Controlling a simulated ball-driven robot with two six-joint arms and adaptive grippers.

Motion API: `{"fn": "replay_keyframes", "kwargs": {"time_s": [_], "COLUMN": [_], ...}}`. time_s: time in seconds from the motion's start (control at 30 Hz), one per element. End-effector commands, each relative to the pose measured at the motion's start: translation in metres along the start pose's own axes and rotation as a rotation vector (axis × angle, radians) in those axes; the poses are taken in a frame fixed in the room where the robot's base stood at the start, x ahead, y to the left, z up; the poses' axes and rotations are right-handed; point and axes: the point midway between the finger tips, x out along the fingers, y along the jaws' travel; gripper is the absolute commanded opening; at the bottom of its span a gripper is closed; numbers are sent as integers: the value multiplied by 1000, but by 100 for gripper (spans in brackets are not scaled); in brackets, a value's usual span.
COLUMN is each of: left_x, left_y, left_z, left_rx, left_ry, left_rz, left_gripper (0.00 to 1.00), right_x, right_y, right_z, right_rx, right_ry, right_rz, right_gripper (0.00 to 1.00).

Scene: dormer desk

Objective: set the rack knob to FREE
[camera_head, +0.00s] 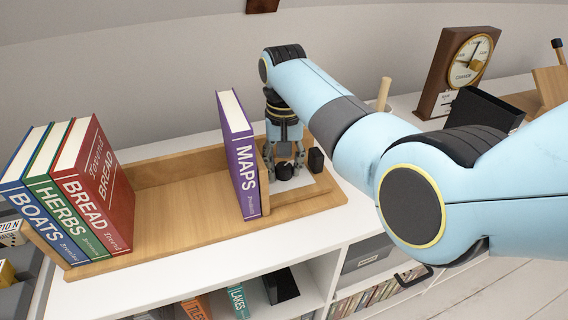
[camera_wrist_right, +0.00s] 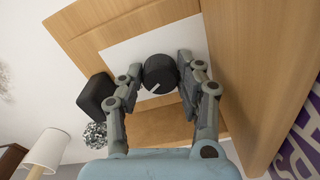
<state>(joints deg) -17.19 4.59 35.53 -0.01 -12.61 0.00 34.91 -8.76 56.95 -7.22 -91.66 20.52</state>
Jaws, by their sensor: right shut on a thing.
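The rack knob (camera_wrist_right: 160,75) is a round black knob with a white pointer line, in front of a white plate (camera_wrist_right: 120,58) at the right end of the wooden rack (camera_head: 180,205). It also shows in the head view (camera_head: 284,171), partly hidden by the fingers. My right gripper (camera_wrist_right: 160,72) is shut on the knob, one finger on each side. It also shows in the head view (camera_head: 283,168), pointing down. No lettering on the plate is readable. My left gripper is not in view.
A purple MAPS book (camera_head: 238,150) stands close left of my right gripper. A black block (camera_head: 316,160) stands just right of it. BOATS, HERBS and BREAD books (camera_head: 95,185) stand at the rack's left end. A clock (camera_head: 463,65) stands at the back right.

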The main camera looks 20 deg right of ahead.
Motion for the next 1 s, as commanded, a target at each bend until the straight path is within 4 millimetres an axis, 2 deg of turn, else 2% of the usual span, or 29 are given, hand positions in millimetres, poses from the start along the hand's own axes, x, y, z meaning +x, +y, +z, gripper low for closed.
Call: {"fn": "replay_keyframes", "kwargs": {"time_s": [0.37,0.6,1.0], "left_x": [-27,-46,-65], "left_y": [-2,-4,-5], "left_z": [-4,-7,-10], "left_rx": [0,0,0], "left_ry": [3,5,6], "left_rz": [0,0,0], "left_gripper": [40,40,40], "right_x": [-4,-4,-3], "right_y": [1,1,3], "right_z": [0,0,-2], "right_rx": [-207,-432,-812], "right_ry": [-1,-1,0], "right_rz": [0,0,0], "right_gripper": [4,4,4]}}
